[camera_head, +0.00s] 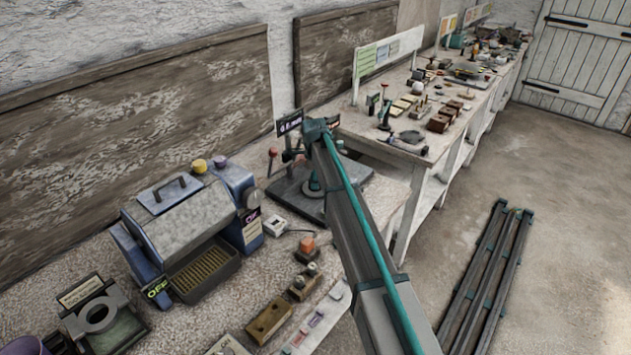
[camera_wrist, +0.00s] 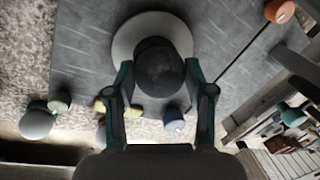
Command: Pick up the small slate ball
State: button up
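In the wrist view a dark slate-grey ball (camera_wrist: 159,68) is between the two fingers of my gripper (camera_wrist: 159,76). The fingertips are at its left and right sides, touching or very close; I cannot tell which. Behind the ball is a pale round disc (camera_wrist: 124,42) on a dark slab (camera_wrist: 85,50). Whether the ball rests on the disc or is above it is unclear. In the head view my arm reaches over the dark slab (camera_head: 290,190), and the ball cannot be made out there.
A second, grey ball (camera_wrist: 37,123) is at the left in the wrist view. A blue cylinder (camera_wrist: 173,119) and an orange piece (camera_wrist: 279,11) are near the slab. A blue-grey machine (camera_head: 190,225) stands left on the bench. Another bench (camera_head: 395,150) is behind.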

jog(key=c, duration=0.7)
jog(key=shift+o, duration=0.2)
jog(key=shift+r, duration=0.2)
jog(key=shift+r, duration=0.6)
jog(key=s+d+r+b, duration=0.5)
jog(key=s+d+r, duration=0.3)
jog(key=s+r, duration=0.3)
jog(key=shift+d+r+b, duration=0.25)
jog(key=shift+b, duration=0.05)
jog(key=shift+s, duration=0.1)
